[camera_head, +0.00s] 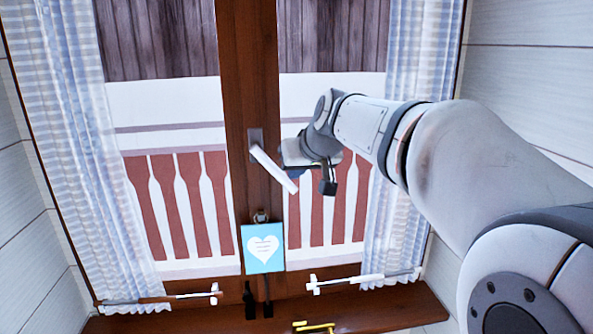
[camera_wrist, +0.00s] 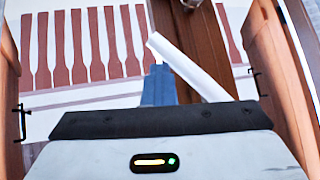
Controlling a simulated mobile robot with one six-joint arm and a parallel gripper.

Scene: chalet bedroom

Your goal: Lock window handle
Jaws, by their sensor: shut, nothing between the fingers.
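The window handle (camera_head: 274,168) is a white lever on a dark plate on the brown middle post of the window. It slants down to the right from its plate. In the wrist view the handle (camera_wrist: 187,67) runs diagonally, just right of my fingertips, and its lower end is partly hidden by my gripper body. My gripper (camera_head: 328,182) is right of the handle in the head view, close to its lower end. The fingers (camera_wrist: 158,86) are shut with nothing between them. I cannot tell whether they touch the handle.
A blue card with a white heart (camera_head: 263,249) hangs on the post below the handle. Striped curtains hang at the left (camera_head: 62,130) and right (camera_head: 420,60). White rods (camera_head: 345,283) cross low at both sides. A wooden sill (camera_head: 375,312) runs along the bottom.

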